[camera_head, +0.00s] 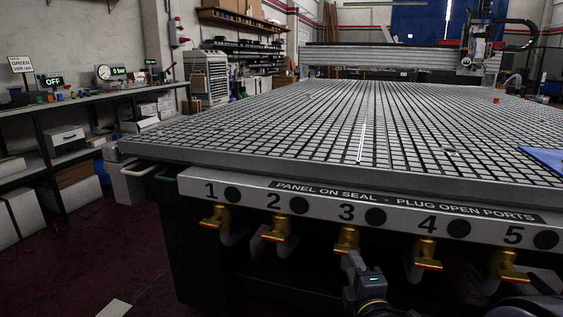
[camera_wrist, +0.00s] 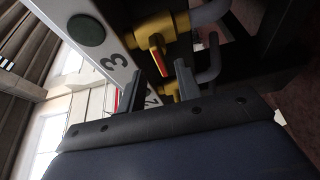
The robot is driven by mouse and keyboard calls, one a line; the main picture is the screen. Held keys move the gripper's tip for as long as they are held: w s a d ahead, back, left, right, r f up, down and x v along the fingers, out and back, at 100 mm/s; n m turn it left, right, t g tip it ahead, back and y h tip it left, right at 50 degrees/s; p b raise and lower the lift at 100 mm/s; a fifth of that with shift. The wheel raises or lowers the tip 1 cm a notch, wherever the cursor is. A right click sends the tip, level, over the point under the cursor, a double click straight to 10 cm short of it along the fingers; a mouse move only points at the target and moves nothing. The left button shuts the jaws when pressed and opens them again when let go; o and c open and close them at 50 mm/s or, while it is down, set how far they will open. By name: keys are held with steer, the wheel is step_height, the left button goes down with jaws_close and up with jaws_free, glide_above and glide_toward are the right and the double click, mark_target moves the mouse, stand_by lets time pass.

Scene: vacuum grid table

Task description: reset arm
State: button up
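My gripper (camera_wrist: 157,78) shows in the wrist view with its two dark fingers apart and a gap between them. In the head view my gripper (camera_head: 352,262) is low at the table's front, just below the brass valve (camera_head: 347,238) under number 3. In the wrist view that valve (camera_wrist: 152,28) is just beyond the fingertips, with its red-edged handle (camera_wrist: 157,55) in line with the gap. I cannot tell whether a finger touches the handle. Nothing is seen held.
The grid table (camera_head: 300,167) has a numbered front panel (camera_head: 330,190) with a row of brass valves below. A blue sheet (camera_head: 543,158) lies at the table's right. A bench (camera_head: 62,106) with a gauge (camera_head: 103,72) stands left. The floor (camera_head: 75,255) left of the table is mostly open.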

mark_target(347, 249)
steer(key=w, duration=0.6)
steer(key=shift+w+a+r+b, duration=0.1)
steer(key=shift+a+b, duration=0.2)
steer(key=shift+b, duration=0.05)
steer(key=shift+r+n+p, duration=0.25)
steer(key=shift+n+p, duration=0.25)
steer(key=shift+p, duration=0.7)
steer(key=n+g+h+p, duration=0.1)
steer(key=n+g+p, duration=0.1)
steer(key=p, duration=0.5)
steer(key=shift+n+p, duration=0.4)
steer(key=shift+n, duration=0.5)
steer(key=shift+f+n+p, duration=0.15)
steer(key=shift+n+p, duration=0.35)
steer(key=shift+p, duration=0.3)
steer(key=shift+s+f+g, duration=0.15)
steer(key=shift+s+g, duration=0.05)
steer(key=shift+g, duration=0.1)
